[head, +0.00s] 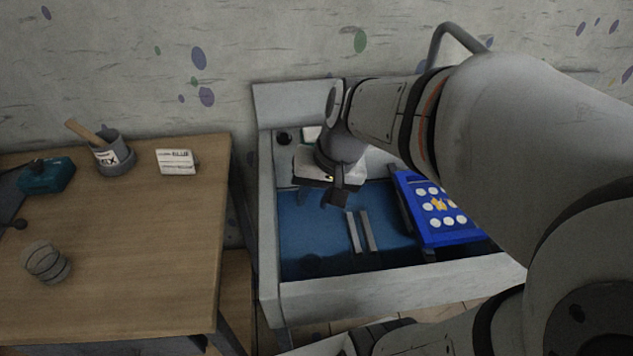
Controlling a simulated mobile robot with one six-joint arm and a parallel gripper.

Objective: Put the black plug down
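My gripper (335,193) hangs over the back part of the sink (390,292), pointing down above the blue water (310,225). A small dark piece shows at its fingertips; I cannot tell whether it is the black plug or only the fingers. The gap between the fingers is not clear.
Two grey bars (360,232) stand in the basin. A blue panel with white discs (436,208) leans at the right. A wooden table (150,260) at the left holds a grey cup (112,158), a label card (177,161), a teal block (47,175) and a jar (46,262).

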